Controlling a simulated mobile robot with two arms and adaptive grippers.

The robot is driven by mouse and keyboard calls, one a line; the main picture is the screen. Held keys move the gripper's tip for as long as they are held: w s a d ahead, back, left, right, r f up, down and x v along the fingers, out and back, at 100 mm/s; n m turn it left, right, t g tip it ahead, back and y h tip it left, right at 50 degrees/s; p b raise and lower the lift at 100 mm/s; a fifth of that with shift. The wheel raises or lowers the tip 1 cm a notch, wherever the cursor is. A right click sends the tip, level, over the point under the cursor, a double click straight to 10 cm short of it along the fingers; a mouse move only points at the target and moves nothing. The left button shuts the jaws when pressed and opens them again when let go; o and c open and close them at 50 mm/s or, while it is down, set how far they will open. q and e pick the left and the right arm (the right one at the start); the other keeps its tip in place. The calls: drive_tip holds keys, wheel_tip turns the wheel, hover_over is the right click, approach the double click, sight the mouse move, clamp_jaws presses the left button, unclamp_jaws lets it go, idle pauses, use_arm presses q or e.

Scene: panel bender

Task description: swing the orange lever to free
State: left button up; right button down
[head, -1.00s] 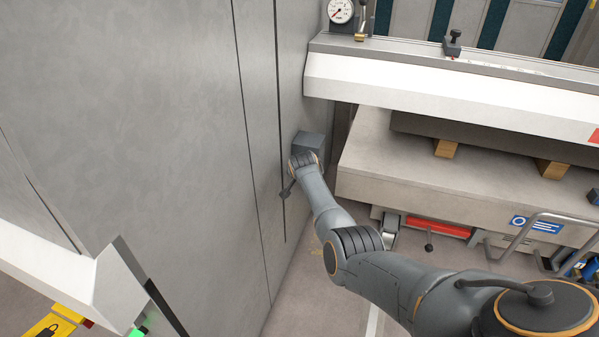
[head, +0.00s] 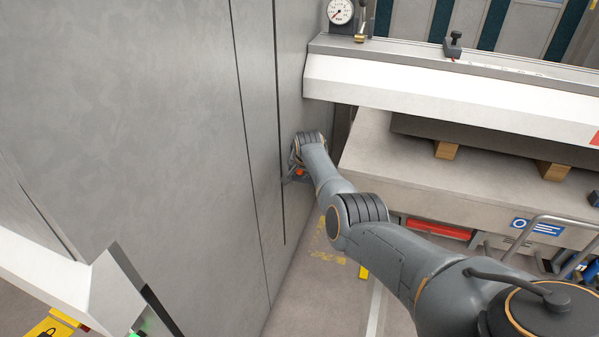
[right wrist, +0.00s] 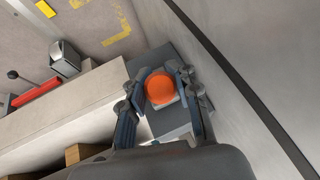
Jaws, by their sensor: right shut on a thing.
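The orange lever end (right wrist: 160,88), a rounded knob, sits between the two fingers of my right gripper (right wrist: 163,80) in the right wrist view, with a grey block behind and below it. The fingers are closed on it from both sides. In the head view only a small patch of the orange lever (head: 300,172) shows, close to the grey machine wall, below my right wrist. My right gripper (head: 297,174) is mostly hidden there by my arm. The rest of the lever and its pivot are hidden. My left gripper is not in view.
The tall grey wall panel (head: 170,110) stands close on the left of my right gripper. A machine bed (head: 375,165) and a white beam (head: 450,90) lie to the right. A pressure gauge (head: 340,11) is above. The floor (head: 330,285) below is open.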

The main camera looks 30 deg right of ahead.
drive_tip(key=shift+d, duration=0.1)
drive_tip(key=c, duration=1.2)
unclamp_jaws()
drive_tip(key=shift+s, duration=0.1)
drive_tip(key=shift+o, duration=1)
drive_tip(key=shift+s+d+r, duration=0.1)
drive_tip(key=shift+r, duration=0.1)
drive_tip(key=shift+s+a+r, duration=0.2)
drive_tip(key=shift+a+r, duration=0.05)
drive_tip(key=shift+r, duration=0.35)
drive_tip(key=v, duration=1)
drive_tip(key=shift+s, duration=0.25)
